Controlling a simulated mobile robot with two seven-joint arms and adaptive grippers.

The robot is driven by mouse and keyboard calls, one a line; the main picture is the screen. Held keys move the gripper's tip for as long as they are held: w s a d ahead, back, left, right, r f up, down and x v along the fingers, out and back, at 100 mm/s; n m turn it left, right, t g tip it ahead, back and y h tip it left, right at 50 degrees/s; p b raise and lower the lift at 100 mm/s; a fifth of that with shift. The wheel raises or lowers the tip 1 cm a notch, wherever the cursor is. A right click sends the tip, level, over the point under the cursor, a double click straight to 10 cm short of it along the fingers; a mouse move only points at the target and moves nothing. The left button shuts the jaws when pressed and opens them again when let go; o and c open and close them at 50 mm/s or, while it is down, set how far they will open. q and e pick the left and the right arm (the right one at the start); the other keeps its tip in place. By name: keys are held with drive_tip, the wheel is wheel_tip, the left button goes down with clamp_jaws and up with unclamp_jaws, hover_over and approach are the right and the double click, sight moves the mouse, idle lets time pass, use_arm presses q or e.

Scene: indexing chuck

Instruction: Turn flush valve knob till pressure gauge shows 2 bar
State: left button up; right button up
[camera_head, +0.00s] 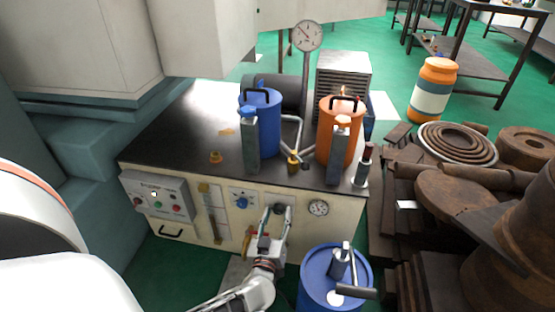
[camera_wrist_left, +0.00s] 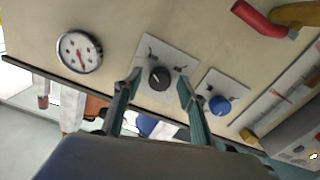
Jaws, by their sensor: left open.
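A black knob (camera_head: 279,208) on a pale square plate sits on the front panel of the machine cabinet; it also shows in the left wrist view (camera_wrist_left: 160,78). A blue knob (camera_head: 241,202) is on another plate to its left, and appears to its right in the left wrist view (camera_wrist_left: 220,105). A round white gauge (camera_head: 318,208) is right of the black knob; the left wrist view shows its red needle (camera_wrist_left: 78,52), but I cannot read the value. My left gripper (camera_head: 277,216) is open, its fingers (camera_wrist_left: 158,82) on either side of the black knob. Whether they touch it is unclear.
A blue drum (camera_head: 312,268) with a pump stands right of my left arm, close by. Blue (camera_head: 262,115) and orange (camera_head: 338,140) canisters and a pole-mounted gauge (camera_head: 307,36) stand on the cabinet. Rusty metal parts (camera_head: 465,190) fill the right. A control box (camera_head: 158,196) is at the panel's left.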

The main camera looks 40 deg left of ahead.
use_arm(q)
drive_tip(key=shift+c, duration=0.4)
drive_tip(key=c, duration=1)
drive_tip(key=shift+n, duration=0.3)
drive_tip(key=n, duration=0.2)
drive_tip(key=shift+n, duration=0.4)
drive_tip(key=n, duration=0.2)
drive_tip(key=shift+d+n, duration=0.1)
drive_tip(key=shift+n, duration=0.3)
drive_tip(key=n, duration=0.3)
drive_tip(key=shift+n, duration=1.2)
